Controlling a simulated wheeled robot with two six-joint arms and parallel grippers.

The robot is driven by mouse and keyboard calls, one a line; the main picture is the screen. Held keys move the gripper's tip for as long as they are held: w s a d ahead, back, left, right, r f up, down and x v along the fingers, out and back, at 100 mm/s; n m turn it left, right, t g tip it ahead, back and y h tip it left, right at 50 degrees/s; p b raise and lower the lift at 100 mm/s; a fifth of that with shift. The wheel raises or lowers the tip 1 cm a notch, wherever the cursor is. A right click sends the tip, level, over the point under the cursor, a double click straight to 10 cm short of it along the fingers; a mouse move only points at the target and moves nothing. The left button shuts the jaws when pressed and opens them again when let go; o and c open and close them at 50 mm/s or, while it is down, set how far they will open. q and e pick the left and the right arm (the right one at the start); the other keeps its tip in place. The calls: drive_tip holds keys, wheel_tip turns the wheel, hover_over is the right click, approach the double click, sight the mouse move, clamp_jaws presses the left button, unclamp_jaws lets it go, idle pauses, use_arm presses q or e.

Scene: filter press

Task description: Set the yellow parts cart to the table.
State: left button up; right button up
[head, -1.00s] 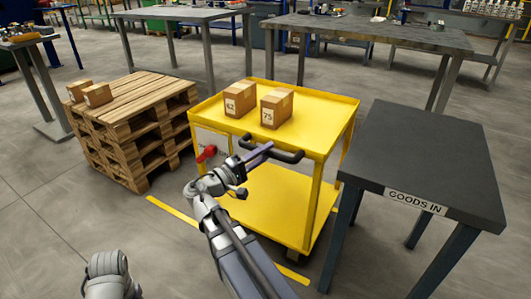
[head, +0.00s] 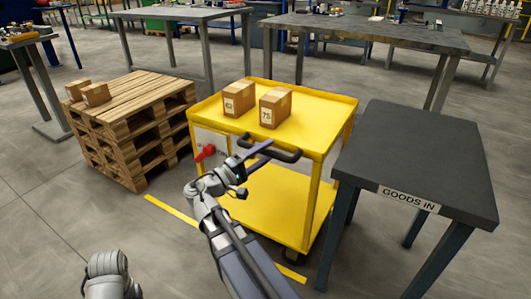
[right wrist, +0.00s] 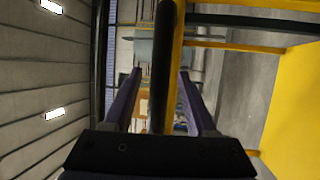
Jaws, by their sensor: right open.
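The yellow parts cart (head: 245,215) stands in the middle of the head view, with a black push handle (head: 290,156) on its near side. Two cardboard boxes (head: 239,98) (head: 275,108) sit on its top shelf. The dark grey GOODS IN table (head: 420,150) stands to its right, a gap between them at floor level. My right gripper (head: 256,153) is open at the handle. In the right wrist view, the black handle bar (right wrist: 168,70) runs between its two spread purple fingers. Contact cannot be told. My left gripper is out of view; only part of my left arm shows.
A wooden pallet stack (head: 135,100) with two small boxes stands close on the cart's left. Yellow floor tape (head: 172,212) runs along the cart's near side. Workbenches (head: 370,35) stand behind. The floor at front left is clear.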

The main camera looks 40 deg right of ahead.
drive_tip(key=a+f+b, duration=0.1)
drive_tip(key=a, duration=0.6)
drive_tip(key=shift+a+f, duration=0.2)
drive_tip(key=shift+a, duration=0.15)
